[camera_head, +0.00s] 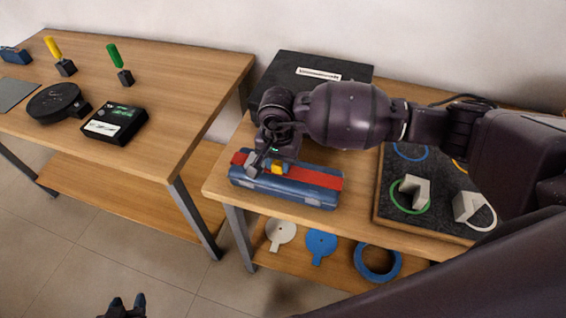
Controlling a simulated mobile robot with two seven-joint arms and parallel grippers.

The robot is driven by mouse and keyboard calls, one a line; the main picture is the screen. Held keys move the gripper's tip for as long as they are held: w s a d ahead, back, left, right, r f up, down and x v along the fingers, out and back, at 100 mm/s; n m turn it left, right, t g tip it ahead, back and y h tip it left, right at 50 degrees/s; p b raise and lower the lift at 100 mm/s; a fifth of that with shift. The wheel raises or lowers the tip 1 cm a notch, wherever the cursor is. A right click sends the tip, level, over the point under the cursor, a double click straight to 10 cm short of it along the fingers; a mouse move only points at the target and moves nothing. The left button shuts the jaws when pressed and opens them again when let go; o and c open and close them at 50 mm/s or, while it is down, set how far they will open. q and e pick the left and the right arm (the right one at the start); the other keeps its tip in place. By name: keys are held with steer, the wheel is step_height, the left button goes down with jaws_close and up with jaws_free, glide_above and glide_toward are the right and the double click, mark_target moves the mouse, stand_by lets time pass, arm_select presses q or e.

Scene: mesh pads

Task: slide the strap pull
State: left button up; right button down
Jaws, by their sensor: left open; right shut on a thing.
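A blue case (310,195) lies on the right table near its left front corner. A red strap (315,176) runs along its top. A small yellow block (278,168), which looks like the strap pull, sits on the strap near its left part. My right gripper (267,166) reaches down over the case from the right and is shut on the yellow strap pull; its fingers and wrist hide part of the strap and case. My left gripper (126,306) is open and empty at the bottom edge, over the floor, far from the case.
Behind the case is a black box (290,66) with a white label. Right of it is a dark board (385,205) with coloured rings and pale blocks. Discs and a blue ring (377,262) lie on the lower shelf. The left table (165,75) holds several small devices.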

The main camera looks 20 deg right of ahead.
steer(key=c, duration=0.8)
jaws_free()
arm_select(q)
steer(key=shift+w+d+r, duration=0.1)
steer(key=shift+w+r, duration=0.1)
steer(key=shift+r, duration=0.05)
arm_select(e)
steer(key=shift+d, duration=0.1)
arm_select(q)
steer(key=shift+r, duration=0.1)
arm_select(e)
steer(key=shift+s, duration=0.1)
